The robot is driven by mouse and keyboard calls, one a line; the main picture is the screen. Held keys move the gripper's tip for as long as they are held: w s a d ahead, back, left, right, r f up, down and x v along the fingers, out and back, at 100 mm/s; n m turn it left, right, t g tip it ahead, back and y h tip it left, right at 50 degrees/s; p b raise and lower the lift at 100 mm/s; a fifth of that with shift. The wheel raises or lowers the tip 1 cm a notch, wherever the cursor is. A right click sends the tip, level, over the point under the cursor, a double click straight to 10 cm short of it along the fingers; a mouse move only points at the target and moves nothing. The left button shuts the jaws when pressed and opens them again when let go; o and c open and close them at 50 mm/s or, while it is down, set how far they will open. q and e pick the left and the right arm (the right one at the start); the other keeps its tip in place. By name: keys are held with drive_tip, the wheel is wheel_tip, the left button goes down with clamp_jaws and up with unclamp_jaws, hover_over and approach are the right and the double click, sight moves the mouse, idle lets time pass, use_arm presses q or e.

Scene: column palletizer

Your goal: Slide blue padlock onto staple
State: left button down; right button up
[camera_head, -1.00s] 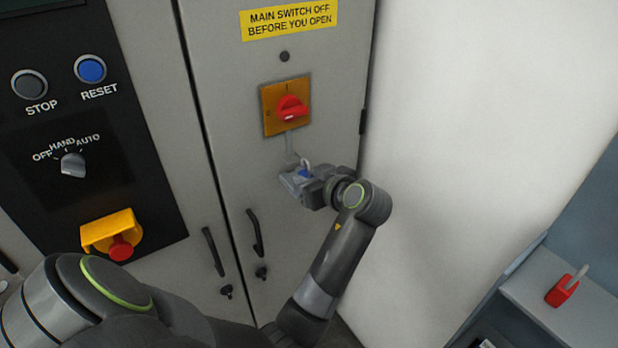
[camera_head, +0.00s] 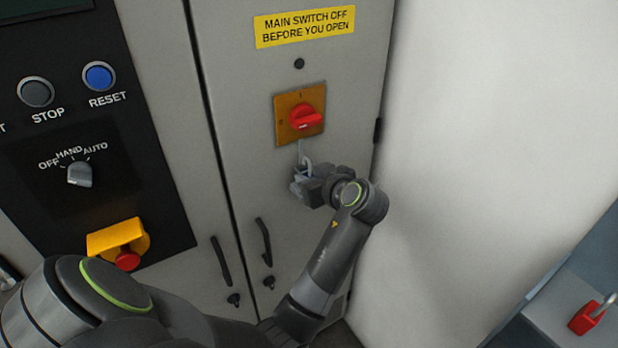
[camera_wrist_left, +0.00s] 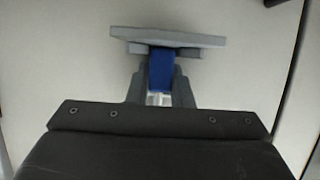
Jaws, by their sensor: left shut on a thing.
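My left gripper (camera_head: 300,187) is shut on the blue padlock, just below the red main switch (camera_head: 305,117) on its orange plate. In the left wrist view, the blue padlock body (camera_wrist_left: 161,70) sits between the fingers, with a grey plate-like part across its far end. In the head view the gripper hides the padlock's body, and its pale shackle (camera_head: 308,164) stands up above the gripper. The thin grey staple (camera_head: 301,150) hangs below the switch plate, close to the shackle. I cannot tell whether the shackle passes through it. My right gripper is out of view.
A red padlock (camera_head: 588,318) lies on a grey ledge (camera_head: 560,332) at lower right. Black door handles (camera_head: 264,242) are left of my forearm. A control panel (camera_head: 100,205) with a yellow-housed red button (camera_head: 122,250) is at left. The white wall at right is clear.

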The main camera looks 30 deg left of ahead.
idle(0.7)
use_arm(q)
drive_tip(key=c, duration=1.2)
unclamp_jaws()
drive_tip(key=shift+f, duration=0.1)
